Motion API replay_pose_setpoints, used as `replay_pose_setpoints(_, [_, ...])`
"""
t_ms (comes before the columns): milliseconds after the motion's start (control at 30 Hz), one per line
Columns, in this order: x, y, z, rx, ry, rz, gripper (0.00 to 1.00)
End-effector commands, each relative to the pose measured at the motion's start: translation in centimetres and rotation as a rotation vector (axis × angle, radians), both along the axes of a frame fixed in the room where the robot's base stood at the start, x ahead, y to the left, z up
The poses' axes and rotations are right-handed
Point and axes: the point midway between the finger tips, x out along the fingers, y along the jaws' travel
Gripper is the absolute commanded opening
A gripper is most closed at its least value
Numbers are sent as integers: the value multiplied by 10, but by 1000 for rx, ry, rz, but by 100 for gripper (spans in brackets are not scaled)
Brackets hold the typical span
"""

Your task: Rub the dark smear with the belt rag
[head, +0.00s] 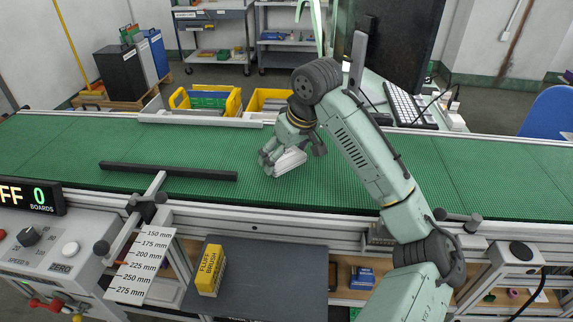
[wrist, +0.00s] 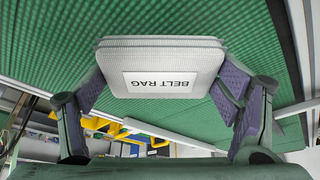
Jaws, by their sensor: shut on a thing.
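The belt rag is a folded white pad (head: 291,161) at the middle of the green belt (head: 400,171). My gripper (head: 284,158) is shut on it, with the fingers pointing down toward the belt. In the wrist view the rag (wrist: 160,52) shows its "BELT RAG" label, held between the two fingers of my gripper (wrist: 163,82). The rag is at or just above the belt; I cannot tell whether it touches. I make out no dark smear in either view; the rag and gripper hide part of the belt.
A black bar (head: 168,171) lies across the belt on the left. Yellow bins (head: 206,100) stand behind the belt. A yellow "FLUFF BRUSH" box (head: 210,269) stands on a dark mat (head: 265,285) in front. The belt to the right is clear apart from my arm.

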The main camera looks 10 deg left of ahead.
Motion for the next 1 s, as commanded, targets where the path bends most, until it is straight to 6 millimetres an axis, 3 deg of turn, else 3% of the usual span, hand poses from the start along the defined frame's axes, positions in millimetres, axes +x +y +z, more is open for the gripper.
replay_pose_setpoints(600, [8, 3, 52, 1, 1, -5, 57])
replay_pose_setpoints(1000, [8, 3, 54, 1, 2, -6, 57])
